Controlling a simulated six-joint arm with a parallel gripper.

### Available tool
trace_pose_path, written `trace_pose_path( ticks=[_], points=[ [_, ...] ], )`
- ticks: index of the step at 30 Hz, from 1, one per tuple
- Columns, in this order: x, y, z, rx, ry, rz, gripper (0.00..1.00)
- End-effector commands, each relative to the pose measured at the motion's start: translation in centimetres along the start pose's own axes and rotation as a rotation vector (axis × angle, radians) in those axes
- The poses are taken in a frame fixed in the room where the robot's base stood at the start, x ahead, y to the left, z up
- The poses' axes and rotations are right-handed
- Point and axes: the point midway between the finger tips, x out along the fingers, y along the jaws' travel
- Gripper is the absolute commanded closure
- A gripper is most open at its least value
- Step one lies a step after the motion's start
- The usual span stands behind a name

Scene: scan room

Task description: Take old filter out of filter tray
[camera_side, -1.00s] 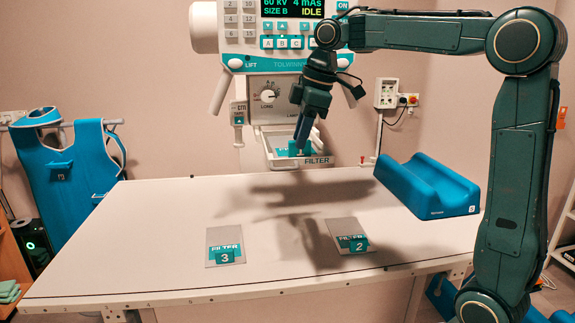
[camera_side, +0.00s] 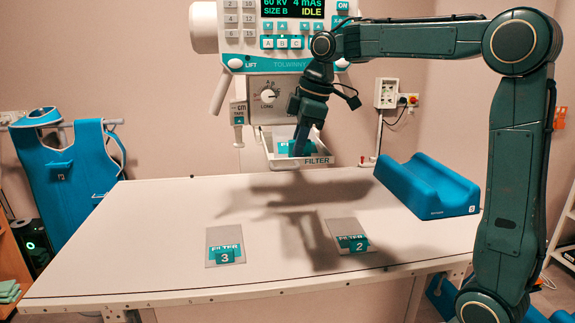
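The filter tray (camera_side: 316,161) is a white, open tray labelled FILTER, hanging under the x-ray unit above the back of the table. The old filter shows as a teal piece (camera_side: 284,147) inside the tray, partly hidden by my gripper. My gripper (camera_side: 299,152) points down into the tray, with its fingertips at the teal piece. The fingers overlap from this side, so I cannot tell whether they are open or shut on it.
Filter 3 (camera_side: 225,257) and filter 2 (camera_side: 352,244), grey plates with teal numbered handles, lie on the white table (camera_side: 130,250). A blue cushion (camera_side: 428,188) sits at the table's right. The control panel (camera_side: 290,40) is close above the tray. The table's left side is clear.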

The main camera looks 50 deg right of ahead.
Motion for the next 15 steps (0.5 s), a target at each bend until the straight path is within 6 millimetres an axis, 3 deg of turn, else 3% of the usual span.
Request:
trace_pose_path(
  ticks=[15],
  points=[
    [-0.75, -0.25, -0.18, -0.002, 0.001, 0.001, 1.0]
  ],
)
